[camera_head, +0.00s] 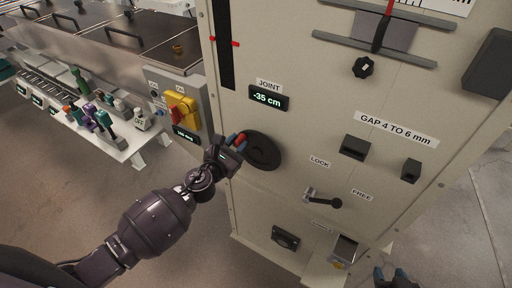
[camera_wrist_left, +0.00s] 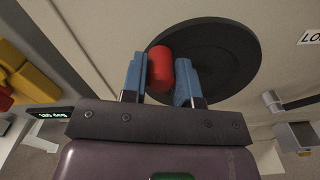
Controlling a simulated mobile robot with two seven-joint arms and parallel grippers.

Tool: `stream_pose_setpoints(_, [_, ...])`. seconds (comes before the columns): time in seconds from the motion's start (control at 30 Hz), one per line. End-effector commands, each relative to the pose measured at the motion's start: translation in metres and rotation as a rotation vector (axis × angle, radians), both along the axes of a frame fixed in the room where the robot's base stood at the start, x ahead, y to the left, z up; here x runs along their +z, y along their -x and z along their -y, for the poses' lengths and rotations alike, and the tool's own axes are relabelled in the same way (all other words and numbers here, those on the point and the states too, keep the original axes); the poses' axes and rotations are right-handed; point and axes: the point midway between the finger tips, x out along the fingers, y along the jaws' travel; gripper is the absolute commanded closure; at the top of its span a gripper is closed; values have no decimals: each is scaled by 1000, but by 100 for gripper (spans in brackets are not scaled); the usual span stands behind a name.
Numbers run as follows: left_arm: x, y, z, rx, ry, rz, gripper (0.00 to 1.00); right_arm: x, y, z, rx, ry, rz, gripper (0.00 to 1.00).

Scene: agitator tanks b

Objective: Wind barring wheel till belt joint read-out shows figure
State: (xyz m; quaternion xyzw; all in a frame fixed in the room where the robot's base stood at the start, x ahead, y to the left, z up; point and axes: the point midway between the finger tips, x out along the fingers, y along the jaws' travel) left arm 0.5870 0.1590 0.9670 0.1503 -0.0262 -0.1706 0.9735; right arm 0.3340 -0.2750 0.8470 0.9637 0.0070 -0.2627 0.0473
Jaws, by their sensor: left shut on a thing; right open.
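The black barring wheel (camera_head: 262,151) is on the pale cabinet's front face, below the joint read-out (camera_head: 268,97), which shows "-35 cm". My left gripper (camera_head: 237,141) is shut on the wheel's red handle at the wheel's left edge. In the left wrist view the red handle (camera_wrist_left: 160,69) stands between the blue fingertips (camera_wrist_left: 158,82), with the dark wheel (camera_wrist_left: 222,58) behind it. My right gripper (camera_head: 394,280) is open and empty at the bottom edge, only its fingertips showing.
A lock/free lever (camera_head: 322,200) sits right of and below the wheel. A yellow and red switch (camera_head: 181,109) is on a grey box to the left, above a small display. Floor is clear below.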

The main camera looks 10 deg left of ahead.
Motion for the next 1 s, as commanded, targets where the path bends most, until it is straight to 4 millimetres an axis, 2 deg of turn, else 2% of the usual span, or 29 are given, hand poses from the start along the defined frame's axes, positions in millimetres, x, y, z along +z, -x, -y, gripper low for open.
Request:
stream_pose_setpoints(0.13, [5,2,5,-4,-84,28,96,9,0,0,0,0,0,55])
stream_pose_setpoints(0.57, [6,3,8,-5,-135,46,96,6,10,2,-6,0,-21,55])
stream_pose_setpoints(1.0, [14,10,27,-6,-456,162,96,33,7,1,-4,0,-17,55])
